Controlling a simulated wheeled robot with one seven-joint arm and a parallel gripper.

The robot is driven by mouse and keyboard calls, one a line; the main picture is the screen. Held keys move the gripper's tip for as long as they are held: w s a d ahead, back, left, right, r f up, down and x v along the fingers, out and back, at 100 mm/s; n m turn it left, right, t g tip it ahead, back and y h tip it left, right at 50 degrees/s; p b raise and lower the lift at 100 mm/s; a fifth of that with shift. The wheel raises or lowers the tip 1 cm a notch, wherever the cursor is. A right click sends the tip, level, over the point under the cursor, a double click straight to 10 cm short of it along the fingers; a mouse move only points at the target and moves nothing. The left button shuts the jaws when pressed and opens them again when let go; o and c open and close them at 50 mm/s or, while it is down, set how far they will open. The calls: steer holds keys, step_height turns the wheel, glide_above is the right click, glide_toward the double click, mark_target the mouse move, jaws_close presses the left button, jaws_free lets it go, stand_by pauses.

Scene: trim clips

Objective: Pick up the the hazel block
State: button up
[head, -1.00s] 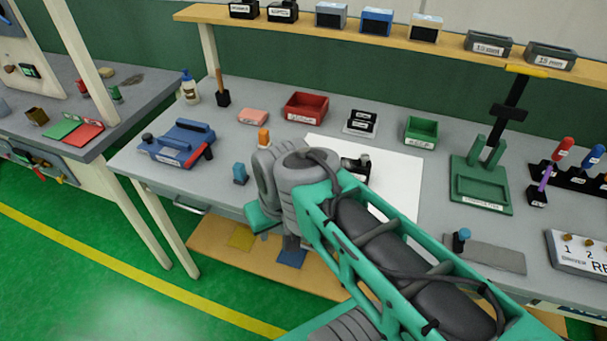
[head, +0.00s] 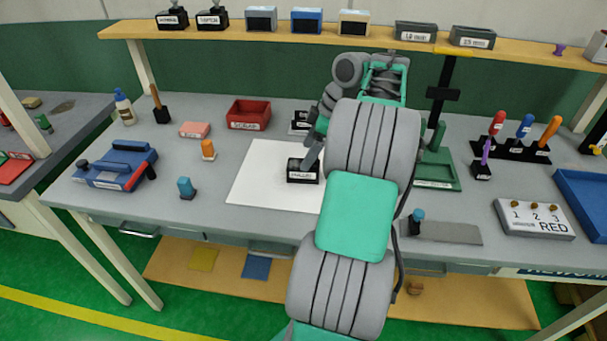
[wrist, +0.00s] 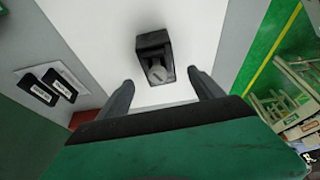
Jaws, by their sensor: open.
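A black block (head: 303,172) with a white label stands on the white sheet; the lettering is too small to read surely, but it is the likely hazel block. In the wrist view the black block (wrist: 153,42) has a grey knob and lies ahead of my gripper (wrist: 160,76). The two dark fingers are apart, one on each side of the knob in the picture. Nothing is held. I cannot tell the height gap between fingertips and block. In the head view my arm hides most of the gripper.
The white sheet (head: 262,178) is clear left of the block. Black labelled pieces (wrist: 46,88) lie beside it. The shelf (head: 250,33) runs above the bench.

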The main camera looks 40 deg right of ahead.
steer(key=b+x, duration=0.1)
steer(key=x, duration=0.4)
steer(key=shift+w+f, duration=0.1)
steer(key=shift+c, duration=0.6)
steer(key=c, duration=1.5)
